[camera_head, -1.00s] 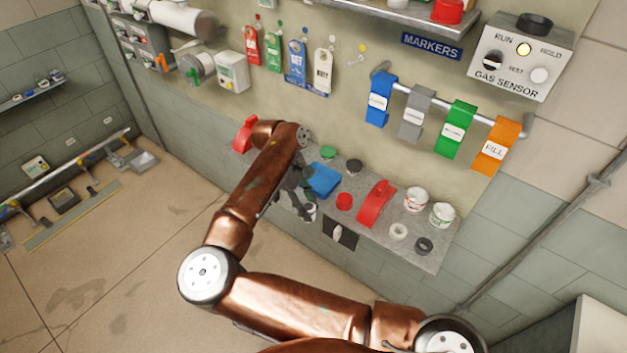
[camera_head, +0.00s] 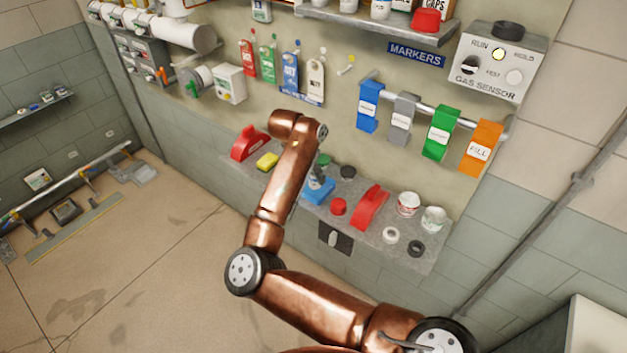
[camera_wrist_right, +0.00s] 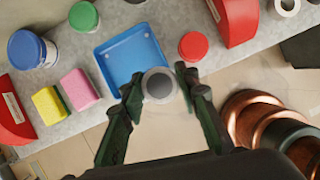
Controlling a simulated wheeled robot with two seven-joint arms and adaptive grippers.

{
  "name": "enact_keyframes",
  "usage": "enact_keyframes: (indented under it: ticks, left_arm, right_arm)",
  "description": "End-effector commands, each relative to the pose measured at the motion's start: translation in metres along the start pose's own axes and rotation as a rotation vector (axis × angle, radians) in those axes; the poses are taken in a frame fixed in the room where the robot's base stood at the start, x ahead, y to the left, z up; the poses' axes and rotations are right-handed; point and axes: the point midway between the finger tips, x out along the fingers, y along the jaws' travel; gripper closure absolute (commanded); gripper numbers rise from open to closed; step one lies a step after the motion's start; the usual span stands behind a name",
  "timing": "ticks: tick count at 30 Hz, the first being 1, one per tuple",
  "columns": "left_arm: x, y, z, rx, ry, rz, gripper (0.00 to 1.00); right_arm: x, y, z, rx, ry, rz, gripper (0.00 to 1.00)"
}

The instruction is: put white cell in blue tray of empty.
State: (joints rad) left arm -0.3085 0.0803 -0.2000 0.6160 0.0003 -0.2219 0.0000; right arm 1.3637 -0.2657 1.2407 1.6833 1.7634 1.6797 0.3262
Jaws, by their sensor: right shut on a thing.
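My right gripper (camera_wrist_right: 159,78) is shut on the white cell (camera_wrist_right: 158,85), a round white piece with a grey top, seen from above in the right wrist view. The cell overlaps the near right edge of the blue tray (camera_wrist_right: 128,50) in that view; its height above the tray is hard to judge. The bare part of the tray that shows is empty. In the head view the blue tray (camera_head: 318,198) lies on the grey ledge, and my right gripper (camera_head: 318,181) is over it, partly hidden by my arm. My left gripper is not in view.
White pots (camera_head: 408,204) stand farther right. Coloured tags hang on the wall above.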

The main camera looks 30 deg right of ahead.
Motion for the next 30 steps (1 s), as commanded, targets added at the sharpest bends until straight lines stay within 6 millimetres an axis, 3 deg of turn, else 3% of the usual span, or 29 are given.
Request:
enact_keyframes:
  ticks: [4, 12, 18, 26, 30]
  left_arm:
    - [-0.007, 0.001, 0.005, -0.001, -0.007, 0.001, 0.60]
    - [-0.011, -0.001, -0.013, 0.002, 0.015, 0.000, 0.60]
    - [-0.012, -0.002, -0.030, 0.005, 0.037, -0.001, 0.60]
    - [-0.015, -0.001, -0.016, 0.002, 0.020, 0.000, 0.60]
    - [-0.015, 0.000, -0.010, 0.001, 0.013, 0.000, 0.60]
  right_arm:
    - [0.021, 0.027, 0.017, 0.000, 0.001, 0.000, 0.95]
    - [0.072, 0.054, 0.019, 0.001, 0.001, 0.000, 0.95]
    - [0.084, 0.061, 0.020, 0.003, 0.001, 0.000, 0.95]
    - [0.113, 0.064, 0.010, 0.003, 0.000, 0.000, 0.95]
    - [0.116, 0.065, 0.008, 0.004, -0.001, 0.002, 0.95]
